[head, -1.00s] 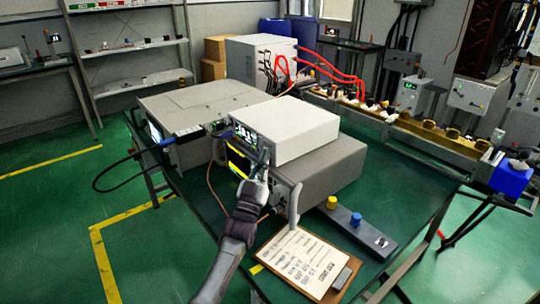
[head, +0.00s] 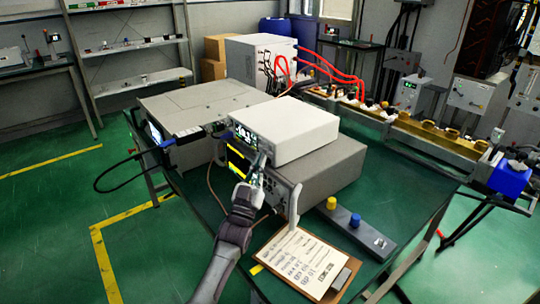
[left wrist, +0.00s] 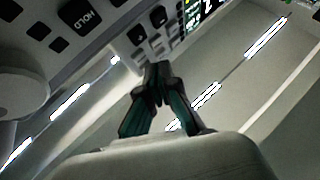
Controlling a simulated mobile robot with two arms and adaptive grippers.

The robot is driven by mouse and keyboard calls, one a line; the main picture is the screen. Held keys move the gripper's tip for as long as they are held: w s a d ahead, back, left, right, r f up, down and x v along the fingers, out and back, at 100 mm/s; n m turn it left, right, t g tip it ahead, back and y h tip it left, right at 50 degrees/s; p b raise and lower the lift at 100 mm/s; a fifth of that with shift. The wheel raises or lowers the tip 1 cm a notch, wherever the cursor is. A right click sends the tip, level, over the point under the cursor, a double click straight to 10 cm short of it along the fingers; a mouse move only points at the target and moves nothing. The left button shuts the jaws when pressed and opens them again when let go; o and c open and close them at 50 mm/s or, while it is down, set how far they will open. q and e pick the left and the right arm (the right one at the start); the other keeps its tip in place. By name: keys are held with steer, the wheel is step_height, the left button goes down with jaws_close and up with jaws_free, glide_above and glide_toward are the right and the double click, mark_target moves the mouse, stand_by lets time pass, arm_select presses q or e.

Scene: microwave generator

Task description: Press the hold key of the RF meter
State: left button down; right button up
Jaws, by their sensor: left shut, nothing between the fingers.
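The RF meter (head: 290,130) appears to be the white box with the lit readout, stacked on a larger grey instrument (head: 325,172). My left gripper (head: 261,160) is shut and empty, with its tips close to the front of the stack. In the left wrist view, the shut fingers (left wrist: 158,70) point at a panel with small dark keys. Whether the tips touch any key cannot be told. My right gripper is not in view.
A round knob (left wrist: 22,92) sticks out at the left in the wrist view. A clipboard (head: 300,262) and a grey box with yellow and blue knobs (head: 355,228) lie on the green table (head: 405,205). A handle (head: 295,203) stands beside my gripper. Cables hang at the left.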

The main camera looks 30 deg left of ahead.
arm_select(q)
steer(key=s, duration=0.1)
steer(key=s+a+p, duration=0.1)
steer(key=s, duration=0.1)
steer(key=s+a+p, duration=0.1)
steer(key=shift+s, duration=0.3)
stand_by(0.8)
